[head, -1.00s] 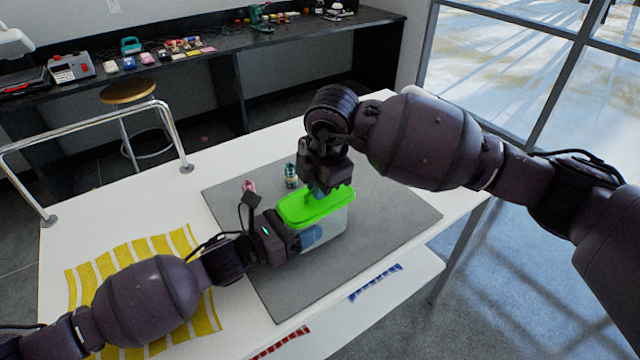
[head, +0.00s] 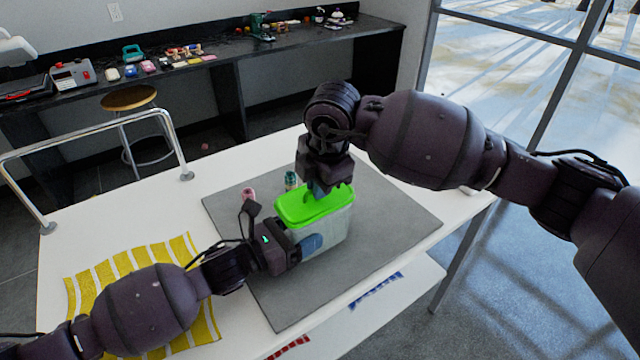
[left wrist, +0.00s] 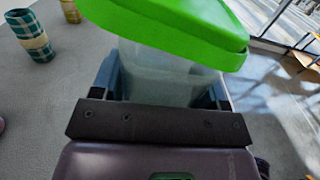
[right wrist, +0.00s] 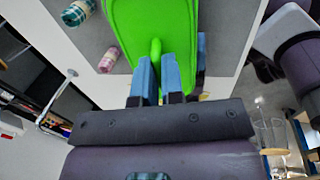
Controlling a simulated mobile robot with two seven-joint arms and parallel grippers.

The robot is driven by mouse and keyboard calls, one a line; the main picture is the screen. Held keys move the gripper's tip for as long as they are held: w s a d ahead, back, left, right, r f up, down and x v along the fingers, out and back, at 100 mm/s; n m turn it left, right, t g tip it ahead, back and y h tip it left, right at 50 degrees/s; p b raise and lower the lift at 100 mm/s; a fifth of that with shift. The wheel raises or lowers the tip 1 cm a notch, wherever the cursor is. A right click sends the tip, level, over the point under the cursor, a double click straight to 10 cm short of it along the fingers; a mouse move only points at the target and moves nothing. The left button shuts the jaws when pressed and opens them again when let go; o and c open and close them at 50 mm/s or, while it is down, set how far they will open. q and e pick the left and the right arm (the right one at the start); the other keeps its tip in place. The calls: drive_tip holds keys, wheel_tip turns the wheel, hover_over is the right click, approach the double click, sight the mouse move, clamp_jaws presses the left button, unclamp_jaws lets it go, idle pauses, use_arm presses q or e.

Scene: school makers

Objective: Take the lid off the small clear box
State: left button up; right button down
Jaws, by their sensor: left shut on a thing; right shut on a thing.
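The small clear box (head: 325,237) stands on the grey mat (head: 390,221) with its green lid (head: 301,212) on top. In the left wrist view the lid (left wrist: 184,29) sits at a tilt over the clear box (left wrist: 165,75). My left gripper (head: 308,243) is shut on the box's sides, below the lid; its blue fingers (left wrist: 165,86) lie on either side. My right gripper (head: 318,190) comes from above and is shut on the lid's raised green handle, seen between its blue fingers (right wrist: 162,72) in the right wrist view.
Yellow strips (head: 140,265) lie on the white table at left. The mat's right part is clear.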

drive_tip(key=shift+r, duration=0.1)
drive_tip(key=shift+r, duration=1.9)
use_arm(q)
drive_tip(key=o, duration=1.3)
drive_tip(key=shift+o, duration=0.2)
